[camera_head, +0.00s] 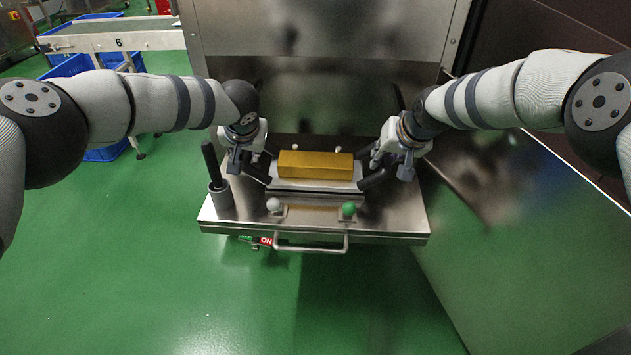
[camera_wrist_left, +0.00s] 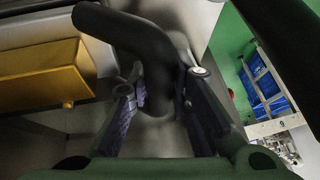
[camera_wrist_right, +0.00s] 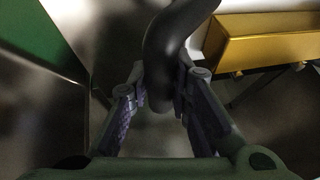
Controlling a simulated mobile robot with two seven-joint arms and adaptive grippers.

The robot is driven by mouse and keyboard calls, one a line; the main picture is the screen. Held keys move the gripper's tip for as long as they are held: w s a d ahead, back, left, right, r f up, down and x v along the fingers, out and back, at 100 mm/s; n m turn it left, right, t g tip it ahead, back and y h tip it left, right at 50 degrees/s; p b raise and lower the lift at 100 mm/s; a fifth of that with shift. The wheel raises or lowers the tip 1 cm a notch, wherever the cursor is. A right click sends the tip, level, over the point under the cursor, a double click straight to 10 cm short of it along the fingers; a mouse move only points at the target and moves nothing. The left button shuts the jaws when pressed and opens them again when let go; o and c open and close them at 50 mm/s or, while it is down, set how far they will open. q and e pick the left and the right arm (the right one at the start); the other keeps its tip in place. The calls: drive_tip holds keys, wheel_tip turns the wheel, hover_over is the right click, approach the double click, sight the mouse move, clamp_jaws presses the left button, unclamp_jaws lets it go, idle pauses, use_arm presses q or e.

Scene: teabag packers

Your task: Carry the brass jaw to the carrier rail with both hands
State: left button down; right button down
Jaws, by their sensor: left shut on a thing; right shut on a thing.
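The brass jaw (camera_head: 316,165) is a long gold block in the middle of the head view, with a dark curved handle at each end. It also shows at the left of the left wrist view (camera_wrist_left: 45,75) and at the upper right of the right wrist view (camera_wrist_right: 262,38). My left gripper (camera_head: 256,166) is shut on the left handle (camera_wrist_left: 150,50). My right gripper (camera_head: 380,167) is shut on the right handle (camera_wrist_right: 172,45). A pale metal bar (camera_head: 315,186) lies directly below the jaw; I cannot tell whether they touch or whether it is the carrier rail.
A steel shelf (camera_head: 400,218) with a front pull bar (camera_head: 312,249) is under the jaw. A black lever (camera_head: 211,165) stands at its left. A white knob (camera_head: 274,205) and a green knob (camera_head: 348,209) sit in front. A steel panel (camera_head: 330,30) rises behind.

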use_arm(q)
drive_tip(key=c, duration=1.8)
unclamp_jaws()
drive_tip(key=shift+f, duration=0.2)
drive_tip(key=shift+c, duration=0.2)
use_arm(e)
drive_tip(key=c, duration=1.8)
unclamp_jaws()
drive_tip(key=shift+w+d+f, duration=0.1)
drive_tip(key=shift+c, duration=0.2)
use_arm(q)
drive_tip(key=o, duration=0.4)
drive_tip(key=shift+r, duration=0.1)
use_arm(e)
drive_tip(key=o, duration=0.4)
use_arm(q)
drive_tip(key=v, duration=1.2)
use_arm(e)
drive_tip(key=v, duration=1.2)
